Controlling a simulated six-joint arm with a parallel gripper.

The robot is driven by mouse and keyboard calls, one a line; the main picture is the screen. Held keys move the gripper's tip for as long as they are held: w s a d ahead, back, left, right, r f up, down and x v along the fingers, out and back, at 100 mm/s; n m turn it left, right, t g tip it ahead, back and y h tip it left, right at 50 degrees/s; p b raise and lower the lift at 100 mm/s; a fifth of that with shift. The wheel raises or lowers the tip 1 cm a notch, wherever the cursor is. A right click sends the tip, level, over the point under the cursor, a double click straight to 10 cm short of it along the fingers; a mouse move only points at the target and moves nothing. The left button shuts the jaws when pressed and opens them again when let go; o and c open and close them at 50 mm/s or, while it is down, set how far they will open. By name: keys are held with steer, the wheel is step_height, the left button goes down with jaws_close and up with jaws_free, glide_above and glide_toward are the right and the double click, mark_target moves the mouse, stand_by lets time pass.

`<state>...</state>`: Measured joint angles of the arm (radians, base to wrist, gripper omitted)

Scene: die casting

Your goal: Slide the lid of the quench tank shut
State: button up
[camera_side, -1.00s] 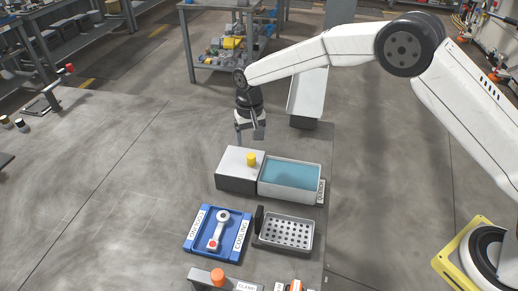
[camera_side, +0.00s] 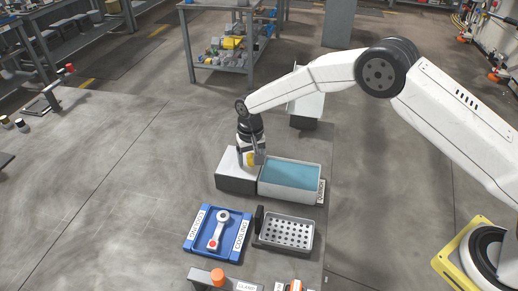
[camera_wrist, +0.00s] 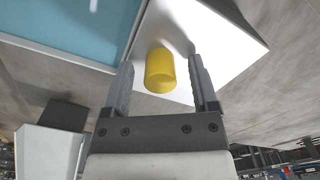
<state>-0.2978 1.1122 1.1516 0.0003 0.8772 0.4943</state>
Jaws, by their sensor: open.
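The quench tank (camera_side: 297,185) is a grey box of blue-green water, and its water (camera_wrist: 72,22) also shows at the upper left in the wrist view. The white lid (camera_side: 229,168) sits at the tank's left, leaving the water uncovered. A yellow knob (camera_side: 251,160) stands on the lid. My gripper (camera_side: 249,161) is lowered over the knob. In the wrist view the yellow knob (camera_wrist: 160,70) stands between the two open fingers of my gripper (camera_wrist: 163,82), with gaps on both sides. Part of the knob is hidden by a finger in the side view.
In front of the tank are a blue cooling tray (camera_side: 240,250) holding a metal part with a red spot (camera_side: 218,232), and a grey perforated basket (camera_side: 288,233). An orange knob (camera_side: 217,276) stands at the near edge. The table to the left is mostly clear.

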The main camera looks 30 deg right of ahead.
jaws_close()
stand_by(1.4)
